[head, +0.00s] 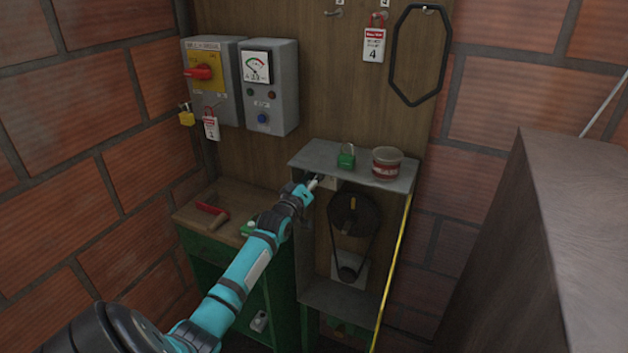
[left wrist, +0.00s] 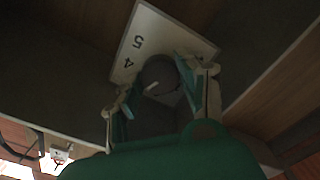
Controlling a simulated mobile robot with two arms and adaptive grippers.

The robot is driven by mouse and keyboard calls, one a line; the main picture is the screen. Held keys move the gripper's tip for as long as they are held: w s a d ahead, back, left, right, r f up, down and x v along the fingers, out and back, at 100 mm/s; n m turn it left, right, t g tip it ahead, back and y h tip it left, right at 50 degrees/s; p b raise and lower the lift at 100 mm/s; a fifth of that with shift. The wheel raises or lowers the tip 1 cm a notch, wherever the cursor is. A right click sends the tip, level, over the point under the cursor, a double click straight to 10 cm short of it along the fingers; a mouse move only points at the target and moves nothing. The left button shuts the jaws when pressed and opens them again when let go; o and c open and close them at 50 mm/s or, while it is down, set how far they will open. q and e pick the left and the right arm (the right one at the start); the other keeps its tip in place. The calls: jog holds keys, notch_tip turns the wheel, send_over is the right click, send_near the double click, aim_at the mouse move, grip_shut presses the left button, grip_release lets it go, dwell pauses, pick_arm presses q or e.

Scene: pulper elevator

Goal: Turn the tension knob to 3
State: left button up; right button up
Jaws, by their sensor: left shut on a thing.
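The tension knob (left wrist: 160,74) is a dark round knob with a pale pointer line. It sits on a white dial plate (left wrist: 148,35) where 5 and 4 are readable, rotated. The pointer slants to the lower left in the left wrist view, below the 4; any numeral there is hidden. My left gripper (left wrist: 158,92) is shut on the knob, one finger at each side. In the head view the left gripper (head: 313,184) reaches under the top of the grey housing, beside the white plate (head: 328,183); the knob is hidden there. My right gripper is not in view.
A green padlock (head: 346,157) and a red-and-white tin (head: 387,163) stand on the grey housing top (head: 312,155). A black pulley (head: 354,215) with a belt is below. A red-headed hammer (head: 212,213) lies on the bench at left. A grey block (head: 580,210) fills the right.

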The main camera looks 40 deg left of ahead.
pick_arm(q)
jog(key=shift+f, duration=0.2)
jog(key=o, duration=0.9)
jog(key=shift+o, duration=1.2)
jog(key=shift+r, duration=0.1)
jog(key=v, duration=1.2)
